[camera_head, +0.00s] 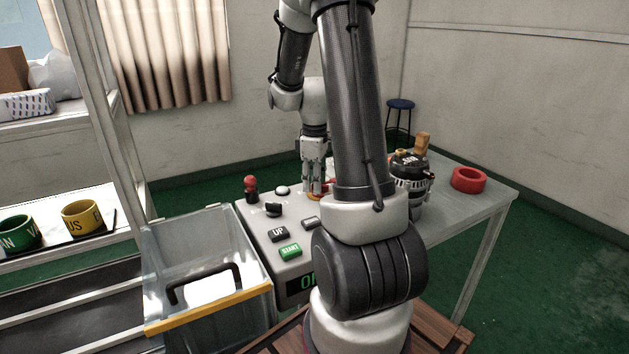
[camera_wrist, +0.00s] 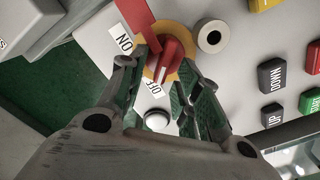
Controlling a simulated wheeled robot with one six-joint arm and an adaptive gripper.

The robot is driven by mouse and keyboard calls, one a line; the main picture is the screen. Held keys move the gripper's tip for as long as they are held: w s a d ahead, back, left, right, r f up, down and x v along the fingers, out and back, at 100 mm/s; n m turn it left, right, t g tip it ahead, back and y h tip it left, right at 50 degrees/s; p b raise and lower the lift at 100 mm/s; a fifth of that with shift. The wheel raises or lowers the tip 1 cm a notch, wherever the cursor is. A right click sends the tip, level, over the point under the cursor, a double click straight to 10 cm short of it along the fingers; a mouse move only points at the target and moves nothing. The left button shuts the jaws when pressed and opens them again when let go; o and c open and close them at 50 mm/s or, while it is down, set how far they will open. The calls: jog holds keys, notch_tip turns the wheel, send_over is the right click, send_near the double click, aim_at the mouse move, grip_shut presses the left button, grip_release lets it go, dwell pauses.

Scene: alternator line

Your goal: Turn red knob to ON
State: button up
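The red knob (camera_wrist: 172,60) sits on a yellow round base (camera_wrist: 186,72) in the wrist view. A white ON label (camera_wrist: 122,40) is at its upper left and a white OFF label (camera_wrist: 155,88) below it. The white mark on the knob points down toward OFF. My gripper (camera_wrist: 163,63) has its fingers on either side of the knob, open, with small gaps seeming to remain; contact is unclear. In the head view my gripper (camera_head: 313,190) reaches down to the control panel (camera_head: 262,232), and my arm hides most of the knob.
Near the knob are a grey round part (camera_wrist: 211,36), a white button (camera_wrist: 157,120) and a DOWN button (camera_wrist: 272,76). A red-topped lever (camera_head: 251,186) stands at the panel's left. An alternator (camera_head: 410,175) and red ring (camera_head: 468,179) are on the table at right.

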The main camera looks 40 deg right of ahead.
grip_shut()
jog(key=shift+m, duration=0.4)
jog(key=m, duration=0.4)
jog(key=shift+d, duration=0.3)
jog(key=m, duration=0.4)
jog(key=shift+d, duration=0.3)
jog(key=m, duration=0.5)
jog(key=shift+s+d+f, duration=0.1)
jog(key=shift+s+d, duration=0.1)
jog(key=shift+d, duration=0.1)
jog(key=m, duration=0.4)
jog(key=shift+s+d, duration=0.15)
jog(key=shift+s, duration=0.05)
jog(key=shift+m, duration=0.3)
